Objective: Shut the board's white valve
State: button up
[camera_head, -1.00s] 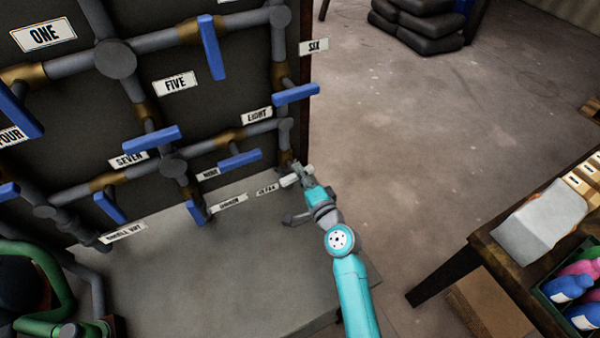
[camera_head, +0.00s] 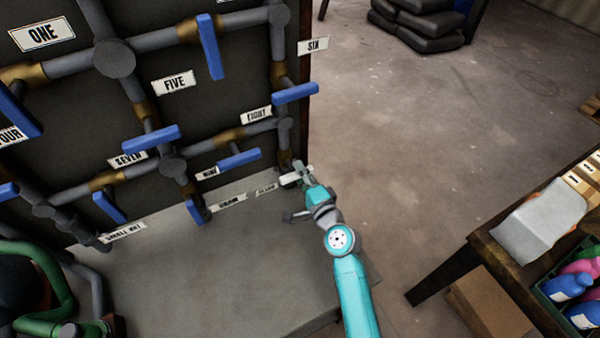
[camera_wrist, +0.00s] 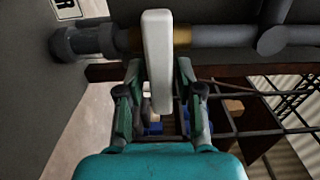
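The white valve handle (camera_wrist: 157,60) is a pale bar standing upright in the wrist view, across a brass fitting on a grey horizontal pipe. In the head view the white handle (camera_head: 290,178) shows small at the board's lower right corner, partly hidden by my gripper (camera_head: 303,174). In the wrist view my gripper (camera_wrist: 158,88) has one finger on each side of the handle's lower part. Narrow gaps seem to show between the fingers and the bar, so it looks open around the handle.
A grey ledge (camera_head: 250,270) lies below. A wooden table (camera_head: 480,240) with bottles stands at right. The floor between is clear.

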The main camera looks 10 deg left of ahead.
jog(key=shift+s, duration=0.1)
jog(key=v, duration=1.2)
dwell(0.5)
jog(key=s+d+f+h, duration=0.1)
jog(key=s+d+f, duration=0.1)
jog(key=s, duration=0.1)
jog(key=s+d+f+h, duration=0.1)
jog(key=s+d+f, duration=0.1)
jog(key=s, duration=0.1)
jog(key=s+d+f+n+h, duration=0.1)
jog(key=s+d+f+h, duration=0.1)
jog(key=s+d, duration=0.1)
jog(key=shift+s+d, duration=0.1)
jog(key=shift+s, duration=0.3)
jog(key=s+d+n+h, duration=0.3)
jog(key=s+d, duration=0.3)
jog(key=s, duration=0.5)
jog(key=s+d+r+n+h, duration=0.1)
jog(key=s+r+n, duration=0.1)
jog(key=s, duration=0.4)
jog(key=s+d+r+n+h, duration=0.1)
jog(key=s+d+r+n, duration=0.1)
jog(key=s, duration=0.4)
jog(key=s+d+r+n+h, duration=0.1)
jog(key=s+d+r+n, duration=0.1)
jog(key=s+r, duration=0.3)
jog(key=shift+s+r+n, duration=0.35)
jog(key=shift+s+n, duration=0.35)
jog(key=shift+s, duration=0.1)
